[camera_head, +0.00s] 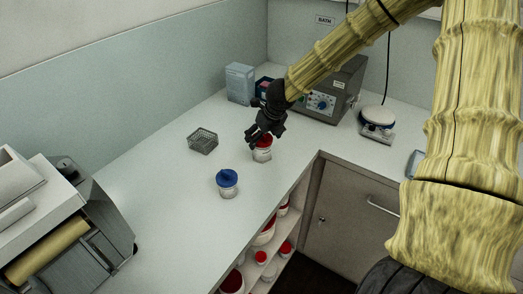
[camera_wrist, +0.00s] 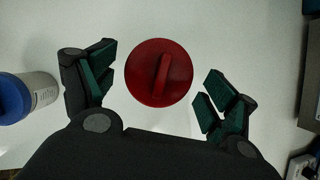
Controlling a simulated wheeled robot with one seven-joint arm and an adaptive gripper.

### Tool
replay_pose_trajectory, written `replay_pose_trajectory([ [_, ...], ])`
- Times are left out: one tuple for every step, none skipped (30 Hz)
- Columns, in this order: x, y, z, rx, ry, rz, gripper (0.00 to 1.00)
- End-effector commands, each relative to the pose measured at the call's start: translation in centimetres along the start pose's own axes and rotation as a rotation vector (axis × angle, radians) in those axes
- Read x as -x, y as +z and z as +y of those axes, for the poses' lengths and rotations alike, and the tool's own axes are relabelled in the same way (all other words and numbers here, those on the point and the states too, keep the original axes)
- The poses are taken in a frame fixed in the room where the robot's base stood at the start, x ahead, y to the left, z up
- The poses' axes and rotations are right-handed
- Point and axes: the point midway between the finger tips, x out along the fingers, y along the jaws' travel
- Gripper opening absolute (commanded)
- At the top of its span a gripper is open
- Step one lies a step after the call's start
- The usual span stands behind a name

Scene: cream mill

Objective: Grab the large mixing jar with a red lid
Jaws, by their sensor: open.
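The jar with the red lid (camera_head: 262,154) stands upright on the counter, its top partly hidden by my gripper in the head view. In the wrist view its round red lid (camera_wrist: 158,72), with a raised bar across it, lies between and slightly beyond my fingers. My gripper (camera_head: 258,138) is open above the jar, and in the wrist view (camera_wrist: 155,88) one finger is on each side of the lid, with gaps to both. A jar with a blue lid (camera_head: 227,183) stands nearby on the counter and shows at the left edge of the wrist view (camera_wrist: 28,97).
Boxes (camera_head: 240,83), a grey machine with dials (camera_head: 330,95) and a round-topped device (camera_head: 377,121) stand behind. A larger machine (camera_head: 70,225) is at left. More red-lidded jars (camera_head: 261,257) sit on shelves below the counter edge.

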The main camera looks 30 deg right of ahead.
Motion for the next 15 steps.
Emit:
replay_pose_trajectory([
  [-0.4,0.0,0.1,0.001,0.0,0.001,0.86],
  [-0.5,0.0,0.1,0.002,0.0,0.001,0.86],
  [-0.6,0.0,0.1,0.002,0.001,0.001,0.86],
  [-0.7,0.0,0.1,0.003,0.001,0.0,0.86],
  [-0.7,0.0,0.1,0.003,0.001,0.0,0.86],
  [-0.8,0.1,0.2,0.004,0.001,0.0,0.86],
  [-0.9,0.1,0.2,0.004,0.001,0.001,0.86],
  [-1.0,0.1,0.2,0.004,0.001,0.001,0.86],
  [-1.2,0.0,0.2,0.004,0.001,0.002,0.86],
  [-1.4,0.0,0.2,0.004,0.0,0.002,0.86],
  [-1.7,0.1,0.2,0.004,0.0,0.002,0.86],
  [-2.0,0.1,0.1,0.004,0.0,0.002,0.86],
  [-2.3,0.1,0.1,0.004,0.0,0.003,0.86],
  [-2.6,0.1,0.1,0.004,0.0,0.003,0.86],
  [-2.9,0.1,0.1,0.004,0.0,0.002,0.86],
])
